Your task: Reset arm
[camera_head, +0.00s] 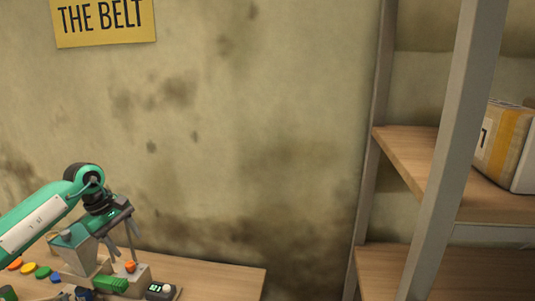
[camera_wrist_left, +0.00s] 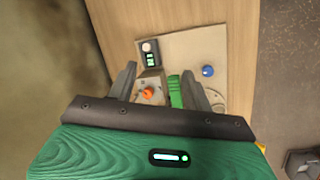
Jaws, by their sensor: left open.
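My left arm comes in from the left in the head view, and its gripper (camera_head: 132,245) is open over the equipment on a wooden table (camera_head: 230,279). In the left wrist view the two fingers of my left gripper (camera_wrist_left: 160,85) stand apart, with an orange knob (camera_wrist_left: 147,93) on a grey block seen between them. A green part (camera_wrist_left: 175,91) shows beside the block, close to one finger. I cannot tell whether a finger touches anything. The orange knob also shows in the head view (camera_head: 130,267). My right gripper is not in view.
A small device with a lit display (camera_head: 160,291) sits by the block. A blue knob (camera_wrist_left: 208,71) is on the pale panel (camera_wrist_left: 190,46). Coloured discs (camera_head: 28,268) lie at the left. A shelf rack (camera_head: 440,170) with a box (camera_head: 504,145) stands right.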

